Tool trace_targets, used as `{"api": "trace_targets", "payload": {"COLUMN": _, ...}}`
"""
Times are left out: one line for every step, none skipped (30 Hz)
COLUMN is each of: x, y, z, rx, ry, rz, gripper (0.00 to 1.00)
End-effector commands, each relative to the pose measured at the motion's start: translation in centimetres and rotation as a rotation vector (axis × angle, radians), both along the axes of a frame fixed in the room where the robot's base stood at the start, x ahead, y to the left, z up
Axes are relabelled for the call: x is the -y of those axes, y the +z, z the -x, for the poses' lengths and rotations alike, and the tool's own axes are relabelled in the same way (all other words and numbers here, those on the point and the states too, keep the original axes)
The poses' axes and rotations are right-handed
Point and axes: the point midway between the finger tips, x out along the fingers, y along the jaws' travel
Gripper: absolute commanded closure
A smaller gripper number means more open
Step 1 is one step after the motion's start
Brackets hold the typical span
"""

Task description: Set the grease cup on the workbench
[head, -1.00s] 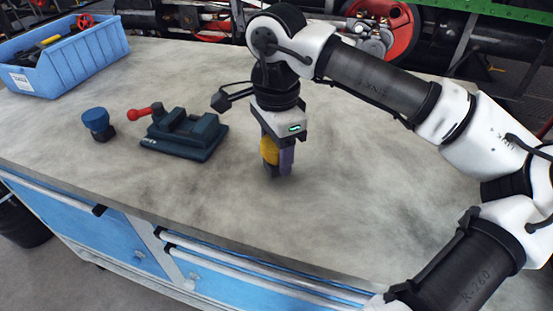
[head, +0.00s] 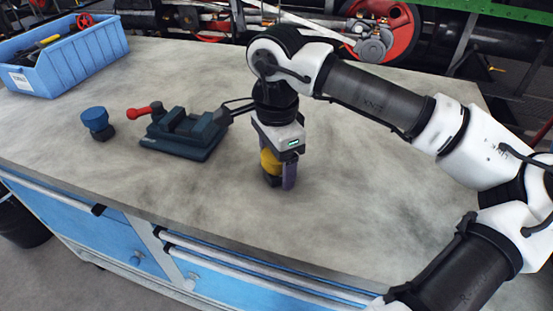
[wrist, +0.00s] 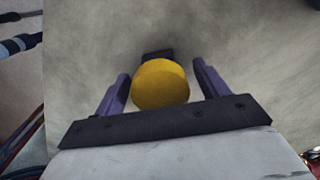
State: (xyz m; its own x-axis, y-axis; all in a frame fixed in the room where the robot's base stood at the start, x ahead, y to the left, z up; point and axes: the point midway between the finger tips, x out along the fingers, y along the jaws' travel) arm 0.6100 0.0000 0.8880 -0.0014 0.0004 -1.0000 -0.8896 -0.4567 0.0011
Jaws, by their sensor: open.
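A yellow-topped cup with a dark base (head: 269,162), which I take for the grease cup, is upright at the workbench (head: 370,205). Its base appears to rest on the bench top. My gripper (head: 279,180) points down around it, with a purple finger on its near right side. In the wrist view the round yellow top (wrist: 160,84) sits between the two purple fingers, with a gap on each side. The gripper is open. The dark base shows just beyond the yellow top.
A dark teal vise (head: 185,135) with a red handle knob stands left of my gripper. A blue-topped cup (head: 97,122) stands further left. A blue bin (head: 65,68) with tools is at the back left. The bench is clear to the right and front.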

Motion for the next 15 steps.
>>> {"api": "trace_targets", "payload": {"x": 0.0, "y": 0.1, "z": 0.0, "rx": 0.0, "ry": 0.0, "rz": 0.0, "gripper": 0.27}}
{"api": "trace_targets", "payload": {"x": 0.0, "y": 0.3, "z": 0.0, "rx": 0.0, "ry": 0.0, "rz": 0.0, "gripper": 0.27}}
{"api": "trace_targets", "payload": {"x": 0.0, "y": 0.5, "z": 0.0, "rx": 0.0, "ry": 0.0, "rz": 0.0, "gripper": 0.27}}
{"api": "trace_targets", "payload": {"x": 0.0, "y": 0.7, "z": 0.0, "rx": 0.001, "ry": 0.0, "rz": 0.0, "gripper": 0.27}}
{"api": "trace_targets", "payload": {"x": 0.0, "y": 1.0, "z": -0.1, "rx": 0.001, "ry": -0.001, "rz": 0.0, "gripper": 0.27}}
{"api": "trace_targets", "payload": {"x": 0.0, "y": 1.7, "z": -0.1, "rx": 0.002, "ry": -0.001, "rz": -0.001, "gripper": 0.27}}
{"api": "trace_targets", "payload": {"x": 0.0, "y": 2.2, "z": -0.1, "rx": 0.002, "ry": -0.001, "rz": 0.0, "gripper": 0.27}}
{"api": "trace_targets", "payload": {"x": 0.0, "y": 2.8, "z": -0.1, "rx": 0.003, "ry": -0.001, "rz": 0.001, "gripper": 0.27}}
{"api": "trace_targets", "payload": {"x": 0.0, "y": 3.7, "z": -0.1, "rx": 0.003, "ry": -0.001, "rz": 0.0, "gripper": 0.27}}
{"api": "trace_targets", "payload": {"x": 0.0, "y": 4.4, "z": -0.1, "rx": 0.004, "ry": -0.001, "rz": 0.0, "gripper": 0.27}}
{"api": "trace_targets", "payload": {"x": 0.0, "y": 5.1, "z": -0.1, "rx": 0.003, "ry": -0.001, "rz": 0.001, "gripper": 0.27}}
{"api": "trace_targets", "payload": {"x": 0.0, "y": 6.0, "z": -0.1, "rx": 0.004, "ry": 0.0, "rz": 0.0, "gripper": 0.27}}
{"api": "trace_targets", "payload": {"x": -0.1, "y": 6.7, "z": -0.1, "rx": 0.004, "ry": 0.0, "rz": 0.0, "gripper": 0.27}}
{"api": "trace_targets", "payload": {"x": 0.0, "y": 7.4, "z": -0.1, "rx": 0.002, "ry": 0.0, "rz": 0.0, "gripper": 0.27}}
{"api": "trace_targets", "payload": {"x": 0.0, "y": 8.2, "z": -0.1, "rx": 0.003, "ry": 0.0, "rz": 0.001, "gripper": 0.27}}
